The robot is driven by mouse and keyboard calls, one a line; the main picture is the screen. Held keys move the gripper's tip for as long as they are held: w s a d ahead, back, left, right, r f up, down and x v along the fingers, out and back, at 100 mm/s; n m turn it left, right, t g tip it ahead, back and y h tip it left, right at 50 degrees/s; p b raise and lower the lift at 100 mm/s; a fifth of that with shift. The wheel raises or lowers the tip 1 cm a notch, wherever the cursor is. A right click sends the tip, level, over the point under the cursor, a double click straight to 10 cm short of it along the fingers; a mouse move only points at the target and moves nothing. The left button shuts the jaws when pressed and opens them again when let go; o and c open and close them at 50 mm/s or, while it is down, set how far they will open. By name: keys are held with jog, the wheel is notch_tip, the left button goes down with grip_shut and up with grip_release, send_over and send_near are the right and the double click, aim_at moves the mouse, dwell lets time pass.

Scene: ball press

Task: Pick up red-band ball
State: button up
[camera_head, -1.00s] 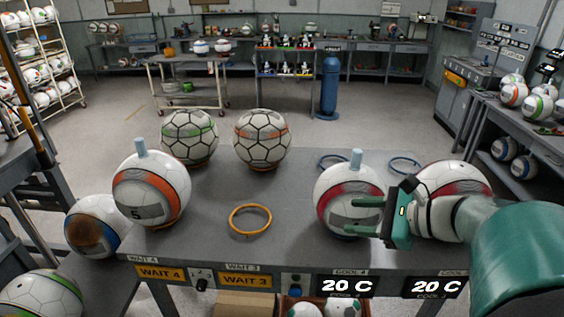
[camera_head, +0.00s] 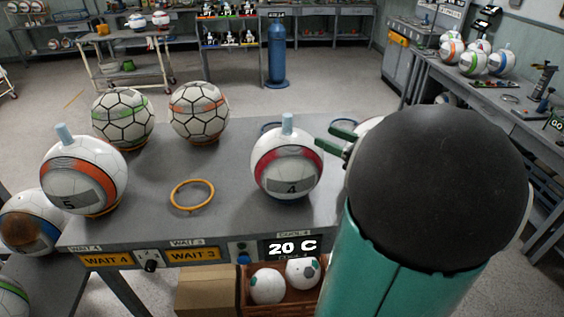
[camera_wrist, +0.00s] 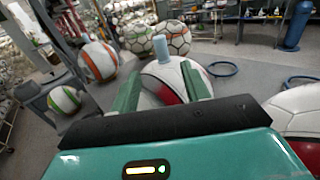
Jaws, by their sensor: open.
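A white ball with a red band and a grey plate marked 4 (camera_head: 286,178) stands upright on the grey table, with a pale blue peg (camera_head: 288,124) on top. My gripper (camera_head: 326,138) is open, just right of this ball's upper part in the head view. In the wrist view the red-band ball (camera_wrist: 165,74) shows beyond and between the two spread fingers (camera_wrist: 163,68), its lower part hidden by my gripper. Whether a finger touches it I cannot tell. A second ball with some red (camera_wrist: 300,112) is at the right of the wrist view; my arm mostly hides it in the head view.
An orange-band ball (camera_head: 84,182) with a peg stands at the table's left. Two black-lined balls, green-banded (camera_head: 122,120) and orange-banded (camera_head: 198,112), stand behind. An empty yellow ring (camera_head: 192,181) lies between. A crate (camera_head: 243,289) below holds two balls.

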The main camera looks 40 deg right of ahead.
aim_at(287, 120)
jog(key=w, duration=0.2)
jog(key=w+a, duration=0.1)
jog(key=w, duration=0.4)
jog(key=shift+a, duration=0.25)
jog(key=shift+w+a, duration=0.2)
jog(key=shift+w, duration=1.3)
jog(key=shift+w+a, duration=0.2)
jog(key=shift+w, duration=1.3)
grip_shut()
jog(key=shift+r, duration=0.1)
